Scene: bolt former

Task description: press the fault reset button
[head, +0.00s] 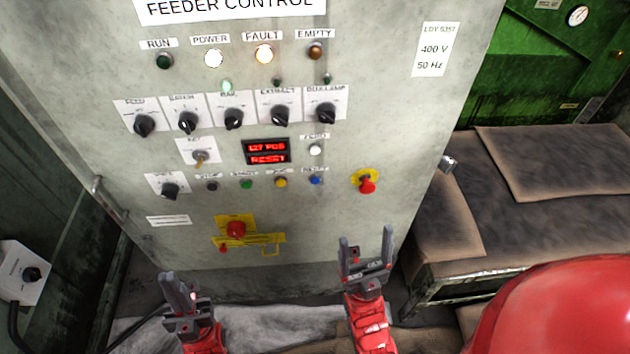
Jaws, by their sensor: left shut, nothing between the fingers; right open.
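The grey feeder control panel (385,120) fills the middle of the head view. A row of small push buttons crosses it: a black one (212,186), a green one (246,184), a yellow one (281,182) and a blue one (315,181). Their labels are too small to read surely, so I cannot tell which is fault reset. The FAULT lamp (264,54) glows. The red display (267,152) shows RESET on its lower line. My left gripper (178,282) is shut and empty, low in front of the panel. My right gripper (366,246) is open and empty, below the button row.
A red mushroom button (367,185) on a yellow plate sits right of the blue button. Another red knob (235,229) and a yellow bracket (262,241) are lower down. Rotary switches (233,119) line the panel above. A padded bench (540,215) stands at right.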

